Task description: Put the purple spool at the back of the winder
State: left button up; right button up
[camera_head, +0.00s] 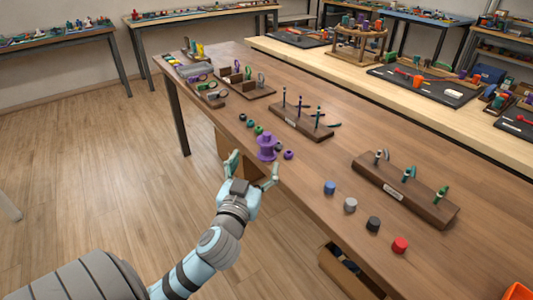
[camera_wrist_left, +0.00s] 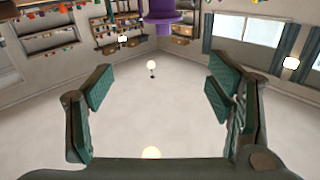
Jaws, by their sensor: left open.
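The purple spool (camera_head: 266,148) stands upright near the front edge of the table. In the left wrist view the purple spool (camera_wrist_left: 161,14) shows at the top edge, partly cut off. My left gripper (camera_head: 252,167) is open and empty, just in front of the spool, with its fingers apart and not closed on it. In the left wrist view the open gripper (camera_wrist_left: 158,95) has nothing between its fingers. I cannot tell which fixture is the winder. My right gripper is not in view.
Small dark green and purple pieces (camera_head: 288,155) lie beside the spool. Two wooden peg blocks, one behind (camera_head: 286,119) and one at right (camera_head: 430,212), stand on the table (camera_head: 330,160). Blue, grey, black and red (camera_head: 400,245) caps line the front right.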

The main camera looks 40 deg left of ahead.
aim_at(266, 137)
pick_arm(q)
jog(key=shift+n, duration=0.5)
jog(key=x, duration=0.4)
jog(key=b+x, duration=0.1)
jog(key=x, duration=0.4)
jog(key=f+b+x, duration=0.1)
jog(key=x, duration=0.4)
jog(key=shift+a, duration=0.4)
jog(key=shift+w, duration=0.3)
jog(key=shift+c, duration=0.4)
jog(key=shift+s, duration=0.1)
jog(key=c, duration=1.7)
